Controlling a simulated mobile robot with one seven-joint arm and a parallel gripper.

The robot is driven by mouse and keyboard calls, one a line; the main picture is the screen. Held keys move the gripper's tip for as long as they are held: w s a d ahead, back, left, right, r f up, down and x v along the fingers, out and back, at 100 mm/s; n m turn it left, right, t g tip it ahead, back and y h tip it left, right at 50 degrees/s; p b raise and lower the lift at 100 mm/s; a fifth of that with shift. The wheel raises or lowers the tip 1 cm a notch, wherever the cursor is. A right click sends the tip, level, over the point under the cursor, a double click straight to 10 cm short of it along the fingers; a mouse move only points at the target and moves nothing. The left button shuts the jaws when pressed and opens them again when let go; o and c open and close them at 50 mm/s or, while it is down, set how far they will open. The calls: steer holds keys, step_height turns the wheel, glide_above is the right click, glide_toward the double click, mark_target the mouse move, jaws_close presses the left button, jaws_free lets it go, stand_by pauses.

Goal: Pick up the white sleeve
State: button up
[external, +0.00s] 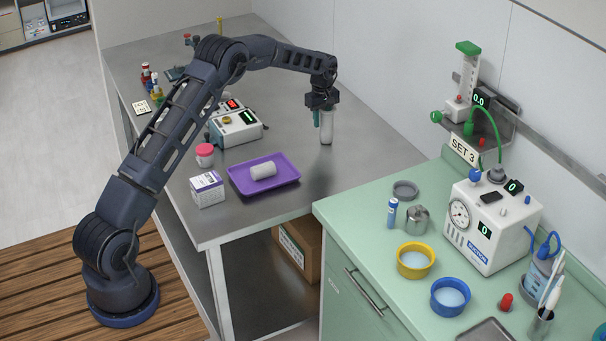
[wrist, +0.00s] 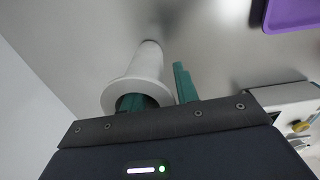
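The white sleeve (external: 326,128) is an upright, hollow tube standing on the steel table. In the wrist view the sleeve (wrist: 148,65) shows a wide flared rim towards me. My gripper (external: 321,112) is over it, pointing down, with teal fingers. In the wrist view my gripper (wrist: 158,92) has one finger inside the sleeve's mouth and the other outside, to its right. The sleeve's wall is between the fingers, and a gap shows between the wall and the outer finger. The finger inside is partly hidden by the rim.
A purple tray (external: 241,182) with a white roll (external: 263,171) lying in it is to the left, nearer the front. A small box (external: 207,189), a pink-lidded jar (external: 205,154) and a white device (external: 236,127) stand further left. The table right of the sleeve is clear up to the wall.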

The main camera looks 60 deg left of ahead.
steer(key=shift+f, duration=0.3)
jaws_close()
